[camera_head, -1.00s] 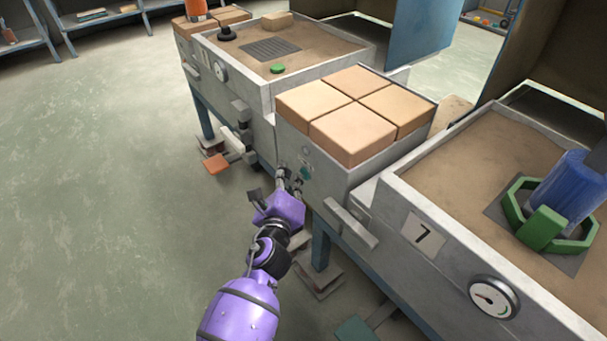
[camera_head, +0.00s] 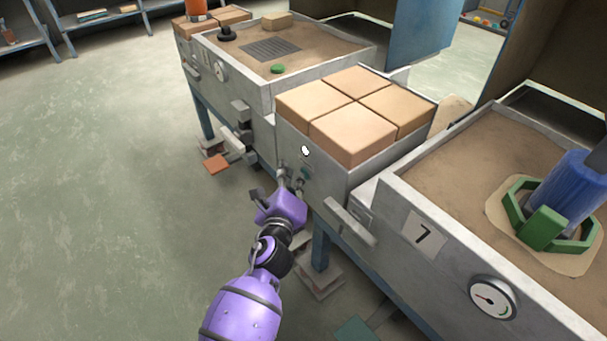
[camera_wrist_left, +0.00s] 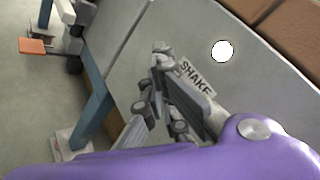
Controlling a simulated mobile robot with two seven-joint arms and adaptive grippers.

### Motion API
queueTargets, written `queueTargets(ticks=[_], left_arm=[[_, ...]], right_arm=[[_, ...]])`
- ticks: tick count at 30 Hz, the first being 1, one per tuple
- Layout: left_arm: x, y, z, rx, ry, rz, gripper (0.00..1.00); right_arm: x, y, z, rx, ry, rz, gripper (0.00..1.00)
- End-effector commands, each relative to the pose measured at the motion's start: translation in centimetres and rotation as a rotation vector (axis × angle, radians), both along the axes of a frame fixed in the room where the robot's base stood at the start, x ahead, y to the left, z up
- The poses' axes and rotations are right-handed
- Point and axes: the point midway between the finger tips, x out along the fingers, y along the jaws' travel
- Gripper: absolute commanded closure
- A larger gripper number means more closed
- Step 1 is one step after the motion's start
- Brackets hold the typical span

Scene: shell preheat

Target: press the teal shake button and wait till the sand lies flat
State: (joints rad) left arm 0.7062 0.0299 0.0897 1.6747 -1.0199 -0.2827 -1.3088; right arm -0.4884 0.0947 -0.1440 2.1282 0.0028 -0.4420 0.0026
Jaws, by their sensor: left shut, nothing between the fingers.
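The teal shake button (camera_head: 305,172) is on the front of the middle grey cabinet, below a lit white lamp (camera_head: 305,150). My left gripper (camera_head: 291,184) is shut and empty, its fingertips at the panel close to the button. I cannot tell whether they touch it. In the left wrist view the shut fingers (camera_wrist_left: 160,60) cover the button; the SHAKE label (camera_wrist_left: 196,76) and white lamp (camera_wrist_left: 222,51) show beside them. Sand (camera_head: 465,160) fills the right box, numbered 7, and looks mostly level. A pale patch (camera_head: 507,226) surrounds the green frame (camera_head: 545,228) there. My right gripper is out of view.
Several tan blocks (camera_head: 352,133) sit on the middle cabinet. The left sand box (camera_head: 325,62) has a dark grate and a green knob. A blue cylinder (camera_head: 563,190) stands within the green frame. A handle bar (camera_head: 350,222) juts out right of my gripper. The floor at left is clear.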

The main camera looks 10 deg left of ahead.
Motion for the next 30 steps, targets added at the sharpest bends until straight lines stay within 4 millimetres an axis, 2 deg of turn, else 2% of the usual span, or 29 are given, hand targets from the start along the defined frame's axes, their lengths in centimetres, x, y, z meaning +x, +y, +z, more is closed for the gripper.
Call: queueTargets(ticks=[7,19,30], left_arm=[[-1.0,0.8,0.1,0.002,0.0,-0.001,1.0],[-1.4,1.0,0.0,0.001,0.0,0.0,1.0],[-4.2,3.2,0.1,0.002,0.001,0.001,1.0]], right_arm=[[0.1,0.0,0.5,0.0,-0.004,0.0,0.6],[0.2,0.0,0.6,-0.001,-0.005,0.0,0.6],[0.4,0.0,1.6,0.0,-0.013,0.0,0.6]])
